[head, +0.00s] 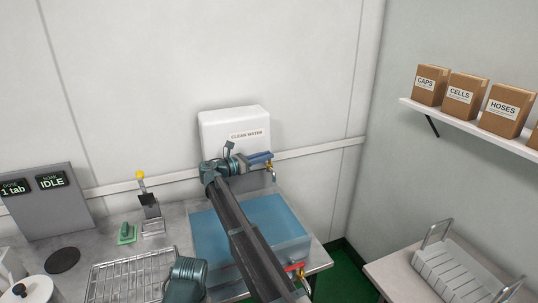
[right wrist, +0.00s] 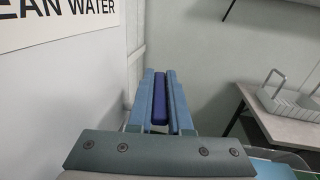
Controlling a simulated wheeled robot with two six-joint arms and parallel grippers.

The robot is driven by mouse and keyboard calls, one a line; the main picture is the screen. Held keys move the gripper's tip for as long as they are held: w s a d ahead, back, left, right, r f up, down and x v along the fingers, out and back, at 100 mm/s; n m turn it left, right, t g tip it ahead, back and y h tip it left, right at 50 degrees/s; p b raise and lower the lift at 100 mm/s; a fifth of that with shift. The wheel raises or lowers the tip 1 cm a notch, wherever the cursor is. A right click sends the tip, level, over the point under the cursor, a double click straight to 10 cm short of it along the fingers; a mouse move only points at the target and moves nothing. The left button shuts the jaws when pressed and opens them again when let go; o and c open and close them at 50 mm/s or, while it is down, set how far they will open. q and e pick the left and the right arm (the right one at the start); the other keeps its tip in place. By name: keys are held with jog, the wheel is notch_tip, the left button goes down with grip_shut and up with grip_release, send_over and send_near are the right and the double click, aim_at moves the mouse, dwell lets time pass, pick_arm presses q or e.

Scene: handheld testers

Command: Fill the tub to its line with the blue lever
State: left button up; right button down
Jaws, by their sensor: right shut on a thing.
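The blue lever (head: 262,157) sits on the tap (head: 272,174) below the front of the white clean water tank (head: 215,125). My right gripper (head: 250,161) is shut on the lever. In the right wrist view the dark blue lever (right wrist: 159,100) lies between the two light blue fingers. The tub (head: 300,243) stands below the tap with blue water in it. My right arm crosses in front of the tub, and I cannot make out its fill line or any stream from the tap. My left gripper is not in view.
A red-handled valve (head: 295,267) is at the tub's lower front right. A wire rack (head: 125,277), a green block (head: 126,234) and a grey display panel (head: 45,205) reading IDLE are to the left. A side table with a white rack (head: 450,275) is at right.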

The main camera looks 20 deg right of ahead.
jog(key=shift+w+a+g, duration=0.1)
jog(key=shift+w+g, duration=0.15)
jog(key=shift+g, duration=0.05)
jog(key=shift+m+g+h, duration=0.3)
jog(key=shift+m+g, duration=0.6)
jog(key=shift+g, duration=0.5)
jog(key=c, duration=0.8)
grip_release()
jog(key=shift+c, duration=0.2)
jog(key=shift+a, duration=0.1)
jog(key=s+a, duration=0.1)
jog(key=a, duration=1.2)
jog(key=shift+a, duration=0.25)
